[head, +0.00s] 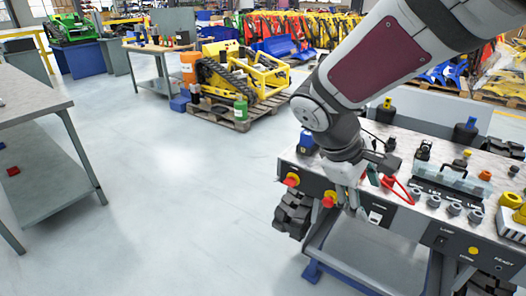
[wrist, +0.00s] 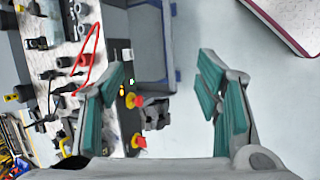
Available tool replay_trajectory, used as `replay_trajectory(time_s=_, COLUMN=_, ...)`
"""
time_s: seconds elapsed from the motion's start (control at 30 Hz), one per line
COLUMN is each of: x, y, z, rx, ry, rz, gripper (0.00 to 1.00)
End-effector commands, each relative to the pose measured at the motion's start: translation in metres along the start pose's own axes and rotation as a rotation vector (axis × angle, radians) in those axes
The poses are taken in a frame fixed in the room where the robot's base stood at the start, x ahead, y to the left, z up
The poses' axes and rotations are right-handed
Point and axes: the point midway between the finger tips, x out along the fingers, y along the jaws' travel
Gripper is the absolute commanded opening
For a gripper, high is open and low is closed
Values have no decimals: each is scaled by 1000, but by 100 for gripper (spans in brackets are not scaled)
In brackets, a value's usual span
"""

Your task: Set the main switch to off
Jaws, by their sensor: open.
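Two red knobs on yellow backings sit on the dark front panel of the workbench (head: 408,213). The left knob (head: 291,180) is near the panel's left end, and the right knob (head: 328,199) is beside my gripper. Both show in the wrist view, one higher (wrist: 134,100) and one lower (wrist: 139,141). I cannot read which is the main switch or how its handle is turned. My gripper (wrist: 163,66) is open and empty, its green-padded fingers spread in front of the panel. In the head view my gripper (head: 358,190) partly covers the panel.
A red cable loop (head: 400,190) lies at the bench top's front edge near my gripper. A dark tracked part (head: 293,214) stands below the panel's left end. Farther right are a LAMP switch (head: 440,240) and a yellow button (head: 473,250).

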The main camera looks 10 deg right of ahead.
Motion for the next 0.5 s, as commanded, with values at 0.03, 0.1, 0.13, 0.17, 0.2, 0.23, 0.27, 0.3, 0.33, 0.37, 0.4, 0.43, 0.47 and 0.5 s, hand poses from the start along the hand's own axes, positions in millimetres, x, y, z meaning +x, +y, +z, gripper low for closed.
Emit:
replay_trajectory(time_s=0.03, x=20, y=0, z=-21, rx=-69, ry=-40, rz=40, gripper=58)
replay_trajectory(time_s=0.1, x=38, y=5, z=-44, rx=-159, ry=-90, rz=105, gripper=58)
replay_trajectory(time_s=0.13, x=46, y=7, z=-54, rx=-197, ry=-110, rz=134, gripper=58)
replay_trajectory(time_s=0.17, x=53, y=8, z=-64, rx=-237, ry=-131, rz=163, gripper=58)
replay_trajectory(time_s=0.2, x=62, y=10, z=-78, rx=-289, ry=-157, rz=203, gripper=58)
replay_trajectory(time_s=0.23, x=70, y=11, z=-89, rx=-329, ry=-177, rz=234, gripper=58)
replay_trajectory(time_s=0.27, x=76, y=12, z=-100, rx=-369, ry=-196, rz=266, gripper=58)
replay_trajectory(time_s=0.3, x=86, y=13, z=-115, rx=-423, ry=-223, rz=308, gripper=58)
replay_trajectory(time_s=0.33, x=92, y=13, z=-126, rx=-463, ry=-243, rz=341, gripper=58)
replay_trajectory(time_s=0.37, x=98, y=13, z=-138, rx=-503, ry=-262, rz=376, gripper=58)
replay_trajectory(time_s=0.4, x=106, y=12, z=-153, rx=-558, ry=-288, rz=421, gripper=58)
replay_trajectory(time_s=0.43, x=112, y=12, z=-166, rx=-598, ry=-306, rz=456, gripper=58)
replay_trajectory(time_s=0.47, x=118, y=10, z=-178, rx=-639, ry=-325, rz=492, gripper=58)
replay_trajectory(time_s=0.5, x=125, y=8, z=-194, rx=-693, ry=-348, rz=542, gripper=58)
